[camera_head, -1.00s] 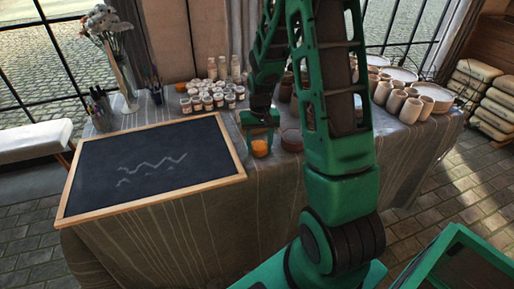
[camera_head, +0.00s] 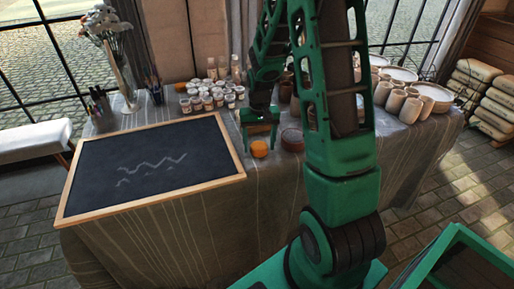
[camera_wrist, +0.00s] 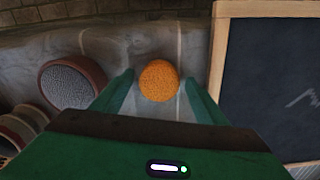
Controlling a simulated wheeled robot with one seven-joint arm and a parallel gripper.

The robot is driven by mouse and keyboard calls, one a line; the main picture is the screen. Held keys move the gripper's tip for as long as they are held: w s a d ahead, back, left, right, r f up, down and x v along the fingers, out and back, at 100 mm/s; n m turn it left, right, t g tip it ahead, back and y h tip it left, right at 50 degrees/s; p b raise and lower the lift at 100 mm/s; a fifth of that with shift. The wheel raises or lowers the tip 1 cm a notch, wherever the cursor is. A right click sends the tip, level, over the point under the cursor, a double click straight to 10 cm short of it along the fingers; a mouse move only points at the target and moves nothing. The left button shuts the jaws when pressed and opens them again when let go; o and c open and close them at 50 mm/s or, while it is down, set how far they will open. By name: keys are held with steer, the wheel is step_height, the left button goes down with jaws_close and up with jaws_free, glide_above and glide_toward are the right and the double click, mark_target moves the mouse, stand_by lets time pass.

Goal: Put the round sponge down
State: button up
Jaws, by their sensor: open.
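The round orange sponge (camera_head: 259,149) rests on the cloth-covered table near its front edge, just right of the framed blackboard. In the wrist view the sponge (camera_wrist: 159,81) lies between and slightly beyond my gripper's fingers, with a gap on each side. My gripper (camera_head: 260,135) is open, just behind and above the sponge in the head view. Its two green fingers (camera_wrist: 157,92) also show in the wrist view, spread apart and holding nothing.
A brown round bowl (camera_head: 292,140) with a grey inside stands right of the sponge. The wood-framed blackboard (camera_head: 150,160) lies to the left. Small paint jars (camera_head: 212,97) stand behind my gripper. Clay cups (camera_head: 398,101) and plates are at the right.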

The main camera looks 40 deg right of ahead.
mark_target(259, 146)
step_height(259, 146, up, 10)
steer(key=r, duration=0.1)
steer(key=s+a+r, duration=0.1)
steer(key=s+r, duration=0.2)
steer(key=s, duration=1.1)
steer(key=s+a+r+m, duration=0.1)
steer(key=s+r, duration=0.3)
steer(key=s, duration=1)
steer(key=shift+s+a, duration=0.15)
steer(key=shift+a, duration=0.35)
steer(key=shift+w+f, duration=0.3)
steer(key=shift+w, duration=0.35)
